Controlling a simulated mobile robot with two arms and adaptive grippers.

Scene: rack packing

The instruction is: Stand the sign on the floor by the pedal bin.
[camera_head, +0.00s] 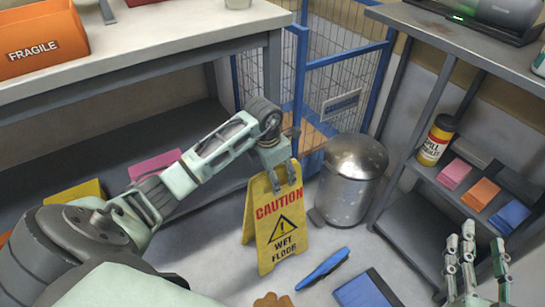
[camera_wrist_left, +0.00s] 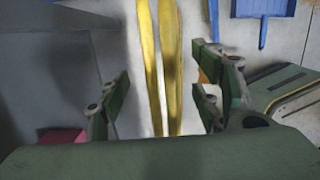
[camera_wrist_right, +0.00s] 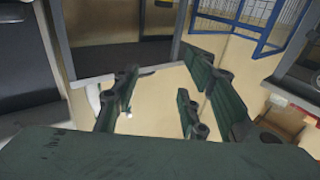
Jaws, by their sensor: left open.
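The yellow sign (camera_head: 280,225), marked "CAUTION WET FLOOR", stands upright on the floor with its legs spread, just left of the metal pedal bin (camera_head: 352,180). A small gap shows between them near the floor. My left gripper (camera_head: 284,180) is at the sign's top edge, its fingers open. In the left wrist view the sign (camera_wrist_left: 160,50) shows as two yellow panels between the spread fingers (camera_wrist_left: 160,100), with clear space on both sides. My right gripper (camera_head: 475,265) is raised at the lower right, open; the right wrist view shows nothing between its fingers (camera_wrist_right: 160,90).
A blue brush-like item (camera_head: 322,268) and a blue flat item (camera_head: 367,290) lie on the floor in front. A shelf rack (camera_head: 410,165) stands right of the bin. A blue wire cage (camera_head: 335,80) is behind. A workbench (camera_head: 150,40) is at the left.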

